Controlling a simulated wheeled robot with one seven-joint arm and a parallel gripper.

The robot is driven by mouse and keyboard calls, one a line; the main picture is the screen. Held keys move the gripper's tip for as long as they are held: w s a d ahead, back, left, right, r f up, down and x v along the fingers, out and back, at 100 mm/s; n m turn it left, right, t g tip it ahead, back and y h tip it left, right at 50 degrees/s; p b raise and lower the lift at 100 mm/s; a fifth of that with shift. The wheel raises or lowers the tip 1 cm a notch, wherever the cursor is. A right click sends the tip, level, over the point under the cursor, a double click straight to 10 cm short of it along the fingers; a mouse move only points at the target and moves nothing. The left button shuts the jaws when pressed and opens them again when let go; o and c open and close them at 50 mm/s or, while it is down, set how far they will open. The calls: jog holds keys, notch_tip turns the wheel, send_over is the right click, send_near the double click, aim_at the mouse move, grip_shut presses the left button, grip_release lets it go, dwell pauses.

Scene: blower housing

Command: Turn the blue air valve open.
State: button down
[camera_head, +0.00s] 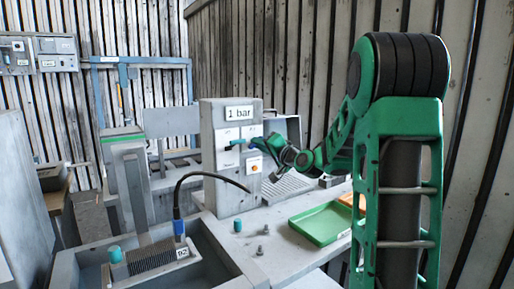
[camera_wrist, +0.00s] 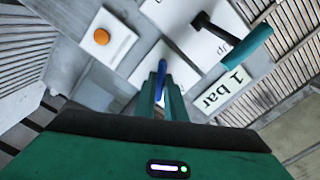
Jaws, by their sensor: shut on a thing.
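The blue air valve handle (camera_wrist: 161,72) stands on a white plate on the grey panel. My gripper (camera_wrist: 160,92) is in front of the panel in the wrist view, its green fingers shut on the blue handle. The fingers hide part of the handle. In the head view my gripper (camera_head: 256,146) reaches the panel (camera_head: 228,190) from the right, under the "1 bar" sign (camera_head: 238,112). The valve is too small there to tell its angle.
A black lever with a teal grip (camera_wrist: 247,45) sticks out close beside the valve. An orange button (camera_wrist: 101,37) is on another plate. On the bench are a green tray (camera_head: 321,224), small pegs and a teal-capped part (camera_head: 238,225). A black cable (camera_head: 190,178) arches in front of the panel.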

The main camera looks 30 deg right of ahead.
jog(key=n, duration=1.1)
jog(key=shift+f, duration=0.3)
jog(key=shift+n, duration=0.3)
jog(key=c, duration=1.8)
grip_release()
jog(key=shift+r, duration=0.15)
jog(key=shift+s, duration=0.1)
jog(key=s, duration=1)
jog(key=shift+s+d, duration=0.15)
jog(key=shift+s, duration=0.1)
